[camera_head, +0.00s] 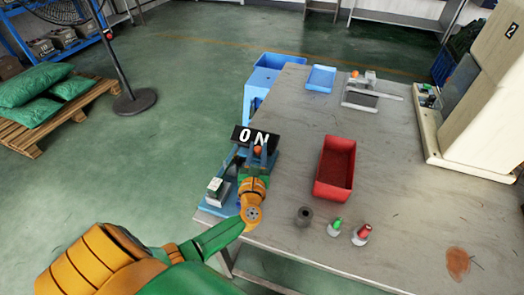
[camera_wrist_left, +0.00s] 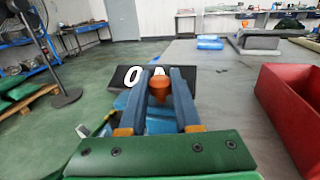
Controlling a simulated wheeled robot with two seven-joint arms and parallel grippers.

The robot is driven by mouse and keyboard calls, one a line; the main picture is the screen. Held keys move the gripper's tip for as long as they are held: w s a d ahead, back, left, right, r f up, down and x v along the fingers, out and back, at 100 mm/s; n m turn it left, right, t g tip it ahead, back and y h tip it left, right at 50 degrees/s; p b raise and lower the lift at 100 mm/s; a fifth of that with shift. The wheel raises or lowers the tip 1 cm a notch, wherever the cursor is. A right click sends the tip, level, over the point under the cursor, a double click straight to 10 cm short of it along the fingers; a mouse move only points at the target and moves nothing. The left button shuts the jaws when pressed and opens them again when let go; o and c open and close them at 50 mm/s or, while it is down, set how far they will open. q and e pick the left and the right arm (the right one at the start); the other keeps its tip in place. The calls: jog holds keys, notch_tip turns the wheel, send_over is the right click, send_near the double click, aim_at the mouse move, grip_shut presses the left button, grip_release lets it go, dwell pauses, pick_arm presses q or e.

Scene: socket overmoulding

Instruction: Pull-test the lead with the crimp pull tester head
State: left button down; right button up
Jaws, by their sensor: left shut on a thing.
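The blue pull tester (camera_head: 214,207) stands at the near left corner of the table, with a pale block on its base. A black sign reading "ON" (camera_head: 243,134) stands upright at its back. My left gripper (camera_head: 258,153) is over the tester, shut on an orange-red knob. In the left wrist view, the knob (camera_wrist_left: 159,88) sits between the two blue-grey fingers, and the sign (camera_wrist_left: 128,77) is partly hidden behind them. My arm covers part of the tester. I cannot make out the lead. My right gripper is not in view.
A red bin (camera_head: 335,168) stands right of the tester. A dark cylinder (camera_head: 304,216), a green-topped piece (camera_head: 337,223) and a red-topped piece (camera_head: 363,232) stand near the front edge. A blue tray (camera_head: 321,79) and a grey fixture (camera_head: 373,96) are at the back.

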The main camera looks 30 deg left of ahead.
aim_at(246, 151)
pick_arm(q)
jog(key=a, duration=0.3)
jog(key=shift+s+a, duration=0.2)
jog(key=shift+s, duration=0.2)
jog(key=shift+d, duration=0.1)
jog(key=c, duration=0.8)
grip_release()
jog(key=shift+o, duration=0.9)
jog(key=shift+a+f, duration=0.1)
jog(key=shift+a, duration=0.2)
jog(key=shift+d, duration=0.1)
